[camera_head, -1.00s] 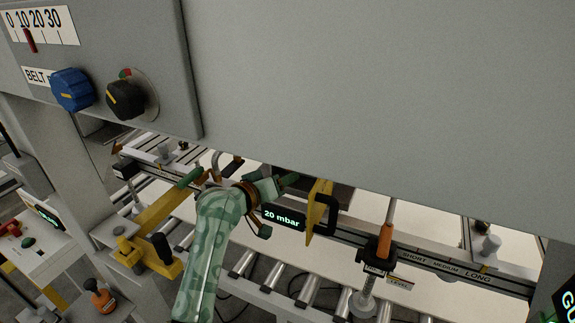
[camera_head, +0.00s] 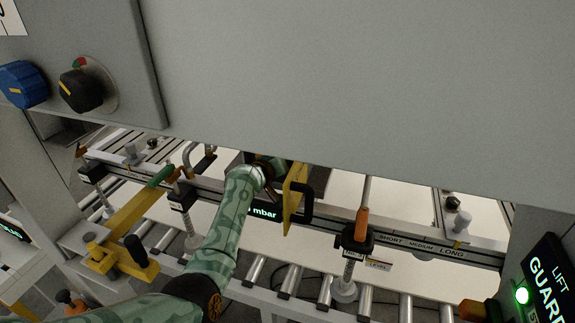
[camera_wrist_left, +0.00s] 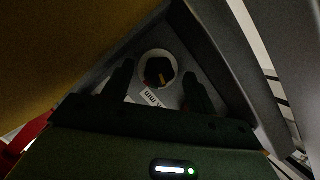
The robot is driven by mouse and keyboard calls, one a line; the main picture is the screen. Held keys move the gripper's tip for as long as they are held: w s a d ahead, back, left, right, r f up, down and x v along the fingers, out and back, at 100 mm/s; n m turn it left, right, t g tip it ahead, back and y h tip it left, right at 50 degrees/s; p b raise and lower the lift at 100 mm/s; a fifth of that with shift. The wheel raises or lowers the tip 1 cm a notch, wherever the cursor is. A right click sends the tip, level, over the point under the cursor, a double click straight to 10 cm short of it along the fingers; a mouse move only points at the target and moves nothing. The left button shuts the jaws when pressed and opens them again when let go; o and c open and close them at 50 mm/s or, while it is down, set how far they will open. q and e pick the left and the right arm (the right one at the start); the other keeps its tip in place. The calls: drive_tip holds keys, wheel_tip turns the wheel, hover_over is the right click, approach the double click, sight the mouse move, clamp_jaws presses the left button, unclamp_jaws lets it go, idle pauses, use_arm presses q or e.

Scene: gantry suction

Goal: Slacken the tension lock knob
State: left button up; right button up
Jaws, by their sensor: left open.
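A black knob (camera_head: 81,90) with a yellow pointer sits on a round plate with a red and green mark, on the grey panel at upper left. A blue knob (camera_head: 24,84) is beside it. I cannot read which one is the tension lock. My left arm reaches under the panel, with its wrist beside a yellow plate; the fingers are mostly hidden there. In the left wrist view my left gripper (camera_wrist_left: 158,80) is open. My right gripper is not in view.
The yellow plate (camera_head: 294,198) with a black handle stands right of my wrist. A yellow lever arm (camera_head: 135,215) lies left. An orange-handled post (camera_head: 362,224) stands right on the rail. The large grey panel (camera_head: 350,80) hangs above, over rollers and a pale belt.

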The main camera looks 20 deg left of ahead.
use_arm(q)
drive_tip(key=shift+w+d+f, duration=0.1)
drive_tip(key=shift+w, duration=0.25)
drive_tip(key=shift+c, duration=0.3)
drive_tip(key=c, duration=0.9)
drive_tip(key=shift+f, duration=0.1)
drive_tip(key=n+b, duration=0.1)
drive_tip(key=n+h+b, duration=0.1)
drive_tip(key=b, duration=0.1)
drive_tip(key=shift+f+n+t+h, duration=0.2)
drive_tip(key=shift+n+t+h, duration=0.1)
drive_tip(key=shift+n+t+h+b, duration=0.4)
drive_tip(key=shift+n+b, duration=0.8)
drive_tip(key=shift+b, duration=0.15)
